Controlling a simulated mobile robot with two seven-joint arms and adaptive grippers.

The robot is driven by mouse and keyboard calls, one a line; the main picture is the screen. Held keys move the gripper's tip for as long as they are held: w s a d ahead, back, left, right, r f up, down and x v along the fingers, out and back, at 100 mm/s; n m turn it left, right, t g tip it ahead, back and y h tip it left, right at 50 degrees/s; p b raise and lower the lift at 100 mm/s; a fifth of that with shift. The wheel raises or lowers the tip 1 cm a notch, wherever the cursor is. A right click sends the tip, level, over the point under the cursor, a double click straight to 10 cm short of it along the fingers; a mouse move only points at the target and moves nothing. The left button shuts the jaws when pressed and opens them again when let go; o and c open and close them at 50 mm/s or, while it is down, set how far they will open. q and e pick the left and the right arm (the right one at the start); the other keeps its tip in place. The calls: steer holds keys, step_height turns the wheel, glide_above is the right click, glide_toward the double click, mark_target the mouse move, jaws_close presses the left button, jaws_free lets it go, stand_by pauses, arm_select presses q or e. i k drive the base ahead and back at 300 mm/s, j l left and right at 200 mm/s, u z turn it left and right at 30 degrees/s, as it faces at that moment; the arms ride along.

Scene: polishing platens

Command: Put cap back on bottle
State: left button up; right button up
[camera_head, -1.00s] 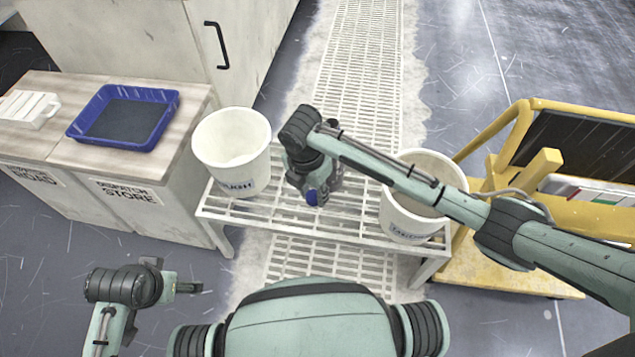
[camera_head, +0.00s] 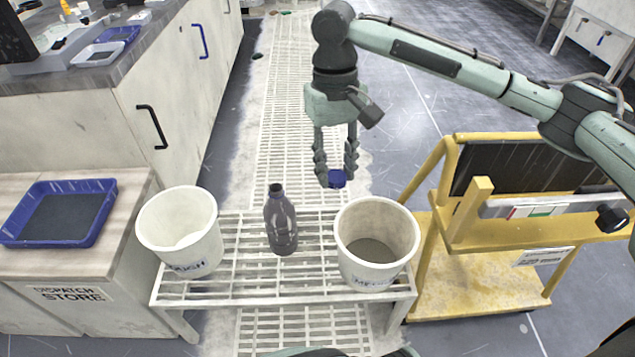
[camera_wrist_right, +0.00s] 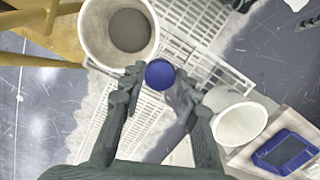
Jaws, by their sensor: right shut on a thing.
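A dark grey bottle (camera_head: 281,222) stands upright and open-topped on the white slatted rack (camera_head: 262,284), between two white buckets. My right gripper (camera_head: 336,176) is shut on a blue cap (camera_head: 337,179) and holds it in the air, above and to the right of the bottle's neck in the head view. In the right wrist view, the cap (camera_wrist_right: 160,74) sits between the two fingertips (camera_wrist_right: 158,82). The bottle cannot be made out in the wrist view. My left gripper is not in view.
One white bucket (camera_head: 180,228) stands left of the bottle and another (camera_head: 346,246) stands right of it, close to the cap. A yellow cart (camera_head: 447,290) is at the right. A worktop with a blue tray (camera_head: 100,222) is at the left.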

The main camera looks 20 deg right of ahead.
mark_target(279, 213)
steer(key=k+j+z, duration=0.1)
steer(key=j+z, duration=0.2)
steer(key=j, duration=0.2)
steer(key=k+j+z, duration=0.25)
steer(key=j, duration=0.2)
steer(key=k+j+z, duration=0.1)
steer(key=j+z, duration=0.2)
steer(key=k+j+z, duration=0.3)
steer(key=j, duration=0.2)
